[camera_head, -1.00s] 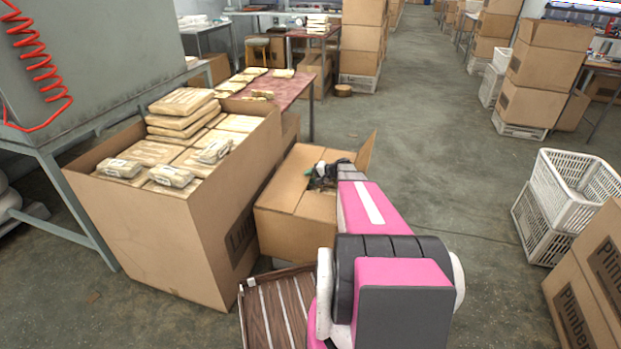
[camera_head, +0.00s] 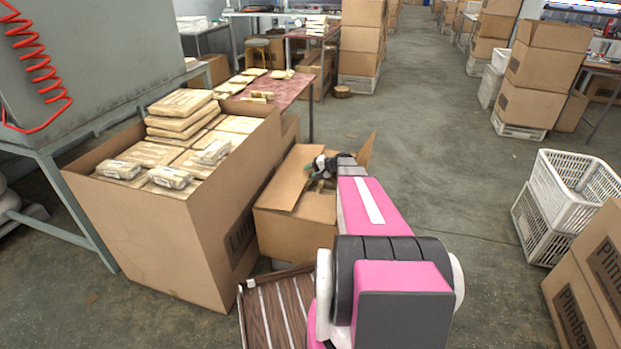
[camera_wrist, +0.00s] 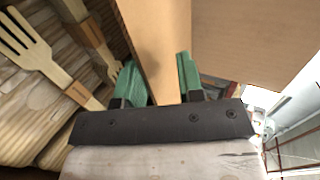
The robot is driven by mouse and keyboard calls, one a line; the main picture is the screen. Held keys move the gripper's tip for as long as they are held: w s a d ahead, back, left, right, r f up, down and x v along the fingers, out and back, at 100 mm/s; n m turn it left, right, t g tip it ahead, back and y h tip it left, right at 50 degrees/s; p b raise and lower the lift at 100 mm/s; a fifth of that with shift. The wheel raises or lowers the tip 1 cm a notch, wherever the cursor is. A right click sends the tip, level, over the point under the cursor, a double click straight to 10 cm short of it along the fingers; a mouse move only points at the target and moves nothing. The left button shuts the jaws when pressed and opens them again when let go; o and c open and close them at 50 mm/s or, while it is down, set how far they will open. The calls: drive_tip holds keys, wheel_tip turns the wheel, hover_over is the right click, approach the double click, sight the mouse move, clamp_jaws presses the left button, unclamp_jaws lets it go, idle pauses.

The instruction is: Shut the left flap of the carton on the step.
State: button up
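The brown carton (camera_head: 292,232) sits low in the middle of the head view, beside the large box. Its left flap (camera_head: 286,182) slants inward over the left part of the opening. Its right flap (camera_head: 367,151) stands up. My gripper (camera_head: 322,172) is over the carton's top, partly hidden by my arm. In the wrist view, its green fingers (camera_wrist: 160,80) are apart with a strip of cardboard (camera_wrist: 157,35) between them, which I cannot name for sure. I cannot tell whether they touch it. A wider cardboard panel (camera_wrist: 250,40) is at the right.
Wooden forks (camera_wrist: 30,48) show at the wrist view's left. The large box (camera_head: 165,230) full of wrapped packs stands close left of the carton. A slatted wooden surface (camera_head: 280,312) is in front. White crates (camera_head: 568,200) stand at right, with clear floor (camera_head: 455,180) between.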

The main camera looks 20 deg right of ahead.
drive_tip(key=s+a+r, duration=0.1)
drive_tip(key=a+r, duration=0.1)
drive_tip(key=a, duration=0.1)
drive_tip(key=s+a+r, duration=0.1)
drive_tip(key=a+r, duration=0.1)
drive_tip(key=a, duration=0.2)
drive_tip(key=s+a+r, duration=0.2)
drive_tip(key=a+r, duration=0.1)
drive_tip(key=a, duration=0.1)
drive_tip(key=shift+r, duration=0.1)
drive_tip(key=r+v, duration=0.1)
drive_tip(key=v, duration=1.1)
drive_tip(key=shift+a+r, duration=0.25)
drive_tip(key=shift+r, duration=0.05)
idle(0.7)
drive_tip(key=shift+w, duration=0.1)
drive_tip(key=shift+c, duration=0.3)
